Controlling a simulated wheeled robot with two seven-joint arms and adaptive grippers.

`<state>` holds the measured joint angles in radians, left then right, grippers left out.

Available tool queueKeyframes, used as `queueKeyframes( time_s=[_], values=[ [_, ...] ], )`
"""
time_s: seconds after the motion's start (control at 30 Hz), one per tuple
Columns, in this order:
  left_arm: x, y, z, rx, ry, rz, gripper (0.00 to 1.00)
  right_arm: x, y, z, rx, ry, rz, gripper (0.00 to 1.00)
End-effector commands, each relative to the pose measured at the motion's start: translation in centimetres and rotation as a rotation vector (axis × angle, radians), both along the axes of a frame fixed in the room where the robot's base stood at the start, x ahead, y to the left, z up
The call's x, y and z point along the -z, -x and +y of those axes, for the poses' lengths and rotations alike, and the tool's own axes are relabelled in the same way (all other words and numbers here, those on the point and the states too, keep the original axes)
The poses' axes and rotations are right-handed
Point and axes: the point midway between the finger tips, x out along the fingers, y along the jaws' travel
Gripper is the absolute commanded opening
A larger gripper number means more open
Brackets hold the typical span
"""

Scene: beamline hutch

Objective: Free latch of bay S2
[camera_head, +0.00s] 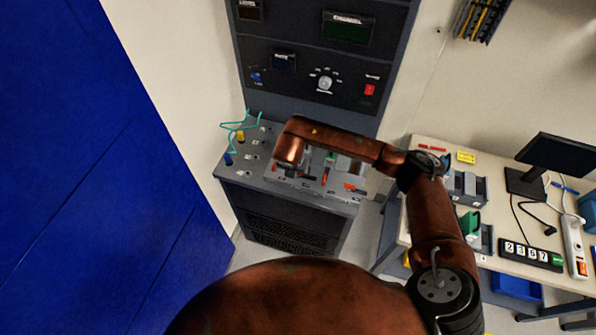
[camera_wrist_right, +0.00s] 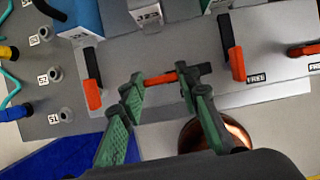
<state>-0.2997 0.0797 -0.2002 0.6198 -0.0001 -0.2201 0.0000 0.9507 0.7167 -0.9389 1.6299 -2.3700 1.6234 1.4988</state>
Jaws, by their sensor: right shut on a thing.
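In the right wrist view, my right gripper (camera_wrist_right: 168,88) has its green-padded fingers closed around a latch lever with a red handle (camera_wrist_right: 162,80). This lever lies crosswise on the grey panel, its dark end pointing right. A second red-tipped lever (camera_wrist_right: 92,92) stands to its left and a third (camera_wrist_right: 237,62) to its right, both lengthwise. A fourth lever (camera_wrist_right: 303,50) lies crosswise at the right edge. FREE labels show by the two right-hand levers. In the head view, my arm partly hides the latch panel (camera_head: 330,195). My left gripper is not in view.
Sockets and plugs with teal cables (camera_head: 238,125) sit at the left of the console. A control rack (camera_head: 300,60) rises behind it. A table (camera_head: 430,155) with a monitor (camera_head: 560,152) and a digit display (camera_head: 530,253) stands at right. A blue wall (camera_head: 90,180) fills the left.

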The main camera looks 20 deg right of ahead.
Motion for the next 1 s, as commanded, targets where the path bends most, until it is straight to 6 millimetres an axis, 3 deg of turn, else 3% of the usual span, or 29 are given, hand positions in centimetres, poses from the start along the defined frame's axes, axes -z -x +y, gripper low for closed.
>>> queueKeyframes(
  time_s=[0.5, 0.53, 0.8, 1.0],
  values=[
    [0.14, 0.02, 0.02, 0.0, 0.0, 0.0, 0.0, -0.2, -0.2, 0.07, 0.022, -0.002, -0.006, 0.06],
    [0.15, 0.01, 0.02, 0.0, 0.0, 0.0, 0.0, -0.19, -0.2, 0.08, 0.021, -0.002, -0.006, 0.31],
    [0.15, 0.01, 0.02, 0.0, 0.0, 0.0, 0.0, -0.09, -0.09, 0.03, 0.021, -0.001, -0.003, 0.48],
    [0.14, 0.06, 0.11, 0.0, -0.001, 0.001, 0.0, -0.05, -0.04, 0.0, 0.021, 0.0, -0.001, 0.48]
  ],
)
